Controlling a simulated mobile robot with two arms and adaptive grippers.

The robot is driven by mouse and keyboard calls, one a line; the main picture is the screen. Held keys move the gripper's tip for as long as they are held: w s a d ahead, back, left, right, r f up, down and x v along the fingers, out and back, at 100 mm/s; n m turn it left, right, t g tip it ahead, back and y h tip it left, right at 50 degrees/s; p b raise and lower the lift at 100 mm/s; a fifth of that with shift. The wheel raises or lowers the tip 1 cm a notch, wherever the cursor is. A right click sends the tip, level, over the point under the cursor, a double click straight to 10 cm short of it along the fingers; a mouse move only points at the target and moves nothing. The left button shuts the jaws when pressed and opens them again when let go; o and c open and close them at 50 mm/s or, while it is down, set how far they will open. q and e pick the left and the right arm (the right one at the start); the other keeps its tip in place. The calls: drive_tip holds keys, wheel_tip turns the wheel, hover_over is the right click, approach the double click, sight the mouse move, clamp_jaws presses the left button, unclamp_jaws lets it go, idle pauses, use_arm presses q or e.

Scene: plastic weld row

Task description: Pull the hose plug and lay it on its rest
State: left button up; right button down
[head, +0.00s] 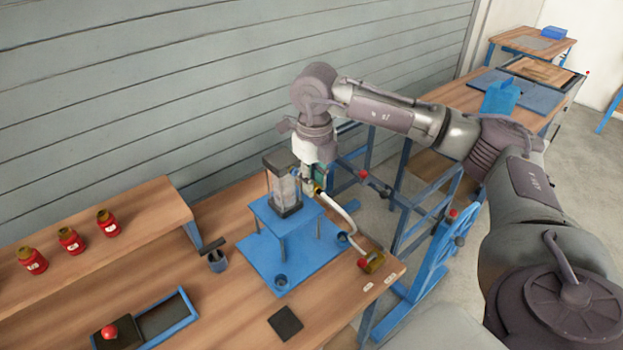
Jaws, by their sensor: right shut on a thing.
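My right gripper (318,182) reaches down from above at the right side of a clear chamber (287,190) on a blue stand. It is shut on the hose plug (316,188), a small brass-coloured end of the white hose (341,214). The fingers hide part of the plug, so I cannot tell whether it is still in the chamber's port or just clear of it. The hose curves down to a brass fitting with a red part (372,262) at the table's right edge. I cannot make out for certain which part is the plug's rest. My left gripper is out of view.
The blue stand (262,262) is on the wooden table. Several red jars, one here (108,222), stand on the left shelf. A blue frame (436,262) stands right of the table.

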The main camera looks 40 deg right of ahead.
drive_tip(key=shift+s+d, duration=0.1)
drive_tip(key=shift+s, duration=0.8)
